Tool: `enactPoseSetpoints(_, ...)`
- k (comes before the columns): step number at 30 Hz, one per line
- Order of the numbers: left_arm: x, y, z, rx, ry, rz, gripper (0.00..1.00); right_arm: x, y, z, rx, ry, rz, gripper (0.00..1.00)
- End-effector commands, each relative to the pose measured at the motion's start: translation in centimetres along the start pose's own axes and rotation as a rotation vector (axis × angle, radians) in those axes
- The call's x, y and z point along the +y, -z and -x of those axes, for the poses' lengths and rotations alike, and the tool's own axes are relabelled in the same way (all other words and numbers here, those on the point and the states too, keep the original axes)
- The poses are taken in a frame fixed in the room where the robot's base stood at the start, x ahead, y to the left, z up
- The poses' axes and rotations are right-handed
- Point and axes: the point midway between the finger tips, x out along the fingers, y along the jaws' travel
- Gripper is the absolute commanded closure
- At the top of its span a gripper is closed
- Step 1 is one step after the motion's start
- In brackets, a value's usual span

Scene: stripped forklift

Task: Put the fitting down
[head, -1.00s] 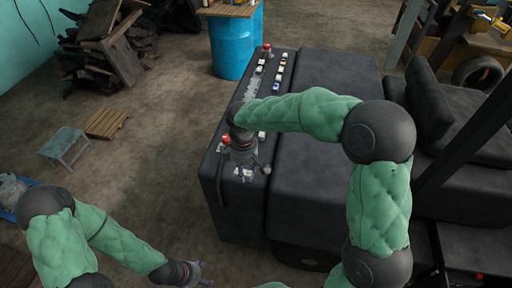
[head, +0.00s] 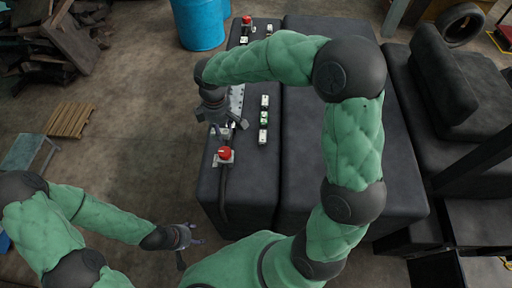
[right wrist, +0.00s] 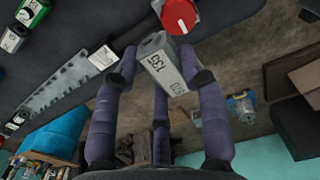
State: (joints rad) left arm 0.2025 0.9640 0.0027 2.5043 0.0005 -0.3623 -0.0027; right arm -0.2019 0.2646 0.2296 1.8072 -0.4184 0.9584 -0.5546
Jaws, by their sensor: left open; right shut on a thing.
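My right gripper (right wrist: 160,72) is shut on the fitting, a small grey block with a white printed label (right wrist: 165,68), seen in the right wrist view. The fitting sits between the fingers, near a red round button (right wrist: 179,14). I cannot tell whether it touches the surface below. In the head view, my right gripper (head: 222,128) is over the left part of the black forklift body (head: 245,185), just beyond the red button (head: 225,153). The fitting is mostly hidden there. My left gripper (head: 188,238) is open and empty at the lower left, over the floor.
A grey toothed strip (head: 237,103) lies along the body beside my right gripper. Several small labelled blocks (head: 264,118) stand in a row to its right. A second red button (head: 246,22) is farther back. A blue barrel (head: 201,25) stands behind; the black body's front is mostly bare.

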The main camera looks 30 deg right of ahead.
Motion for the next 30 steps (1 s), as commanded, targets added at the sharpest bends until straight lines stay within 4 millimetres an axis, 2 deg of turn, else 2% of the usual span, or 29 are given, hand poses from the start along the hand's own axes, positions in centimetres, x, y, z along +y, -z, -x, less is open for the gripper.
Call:
enactPoseSetpoints(11,0.5,0.0,1.3,0.002,0.0,0.0,0.32,-0.6,-8.0,-3.4,-0.003,0.004,-0.005,0.94)
enactPoseSetpoints(15,0.5,0.0,1.5,0.002,0.0,0.0,0.32,-0.7,-10.1,-5.8,-0.004,0.005,-0.003,0.94)
enactPoseSetpoints(21,0.6,0.0,1.6,0.002,0.0,0.0,0.32,-0.8,-11.9,-8.1,-0.002,0.002,-0.001,0.94)
enactPoseSetpoints(26,0.6,0.0,1.7,0.002,0.0,0.0,0.32,-0.8,-12.5,-8.9,-0.002,0.002,-0.001,0.94)
enactPoseSetpoints(30,0.7,0.0,1.8,0.002,0.0,0.0,0.32,-0.9,-13.1,-10.7,-0.004,0.006,0.001,0.94)
